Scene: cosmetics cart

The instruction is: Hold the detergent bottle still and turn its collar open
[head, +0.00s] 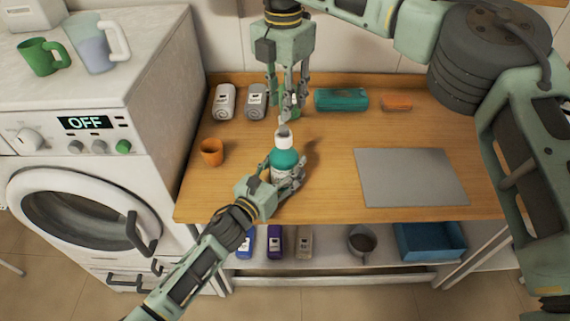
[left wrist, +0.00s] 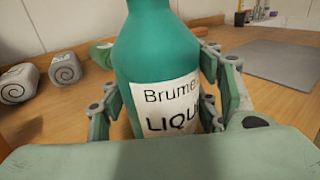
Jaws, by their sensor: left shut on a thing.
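The detergent bottle (head: 285,160) is teal with a white label and stands upright on the wooden counter. In the left wrist view the bottle (left wrist: 160,50) fills the middle, its label partly readable as "Brume" and "LIQU". My left gripper (head: 288,180) is shut around the bottle's body from the front. The white collar (head: 283,134) sits on top of the bottle. My right gripper (head: 286,118) points straight down just above the collar, its fingertips close together. I cannot tell whether they touch the collar. The collar is outside the left wrist view.
An orange cup (head: 211,152) stands left, a grey mat (head: 410,177) lies right. A green thing (left wrist: 102,54) is partly hidden behind the bottle. The washing machine (head: 100,150) borders the left.

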